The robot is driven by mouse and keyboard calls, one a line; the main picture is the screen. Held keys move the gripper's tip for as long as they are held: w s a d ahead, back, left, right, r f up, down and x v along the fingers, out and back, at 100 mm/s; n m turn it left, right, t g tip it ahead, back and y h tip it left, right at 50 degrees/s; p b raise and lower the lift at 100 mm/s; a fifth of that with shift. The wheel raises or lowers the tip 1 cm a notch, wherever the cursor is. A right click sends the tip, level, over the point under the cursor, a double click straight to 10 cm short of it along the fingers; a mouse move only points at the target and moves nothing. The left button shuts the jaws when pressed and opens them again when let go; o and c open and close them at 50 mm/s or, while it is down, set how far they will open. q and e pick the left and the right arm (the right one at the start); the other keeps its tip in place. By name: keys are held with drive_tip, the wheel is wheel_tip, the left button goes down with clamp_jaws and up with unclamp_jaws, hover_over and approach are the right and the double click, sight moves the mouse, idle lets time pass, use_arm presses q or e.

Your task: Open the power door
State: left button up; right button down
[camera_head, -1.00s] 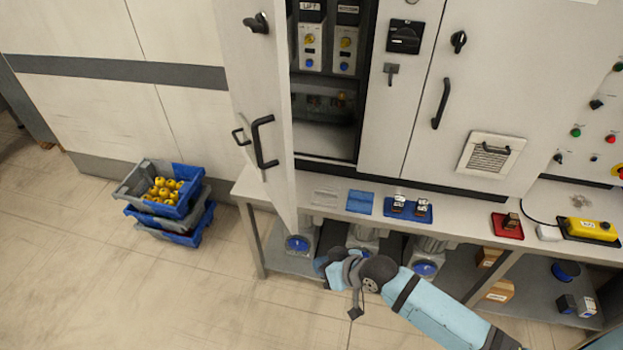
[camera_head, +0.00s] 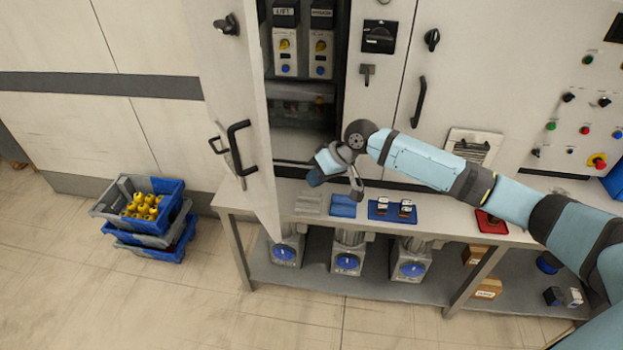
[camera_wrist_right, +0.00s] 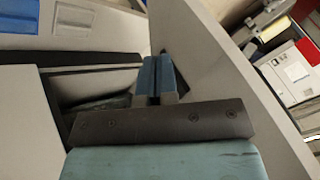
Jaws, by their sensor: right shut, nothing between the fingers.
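The power door (camera_head: 240,110) is a tall white cabinet panel that stands ajar, swung out to the left, with a black handle (camera_head: 238,147) on its outer face. The cabinet's dark interior (camera_head: 300,130) shows beside it. My right gripper (camera_head: 315,178) is above the bench, to the right of the door, on its inner side. In the right wrist view the blue fingers (camera_wrist_right: 158,80) are shut and empty, close to the door panel (camera_wrist_right: 225,75). I cannot tell whether they touch it. My left gripper is not in view.
A white bench (camera_head: 420,222) runs below the cabinet, with a blue tray (camera_head: 379,211) and a red tray (camera_head: 484,226) on it. Stacked crates (camera_head: 165,187) stand on the floor at left. Two breaker units show inside the cabinet. The floor in front is clear.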

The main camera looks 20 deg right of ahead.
drive_tip(key=w+a+f+p, duration=0.1)
drive_tip(key=a+f+p, duration=0.1)
drive_tip(key=a+f, duration=0.3)
drive_tip(key=a, duration=0.2)
drive_tip(key=shift+w+a+f, duration=0.3)
drive_tip(key=shift+a+f, duration=0.05)
drive_tip(key=shift+a, duration=0.2)
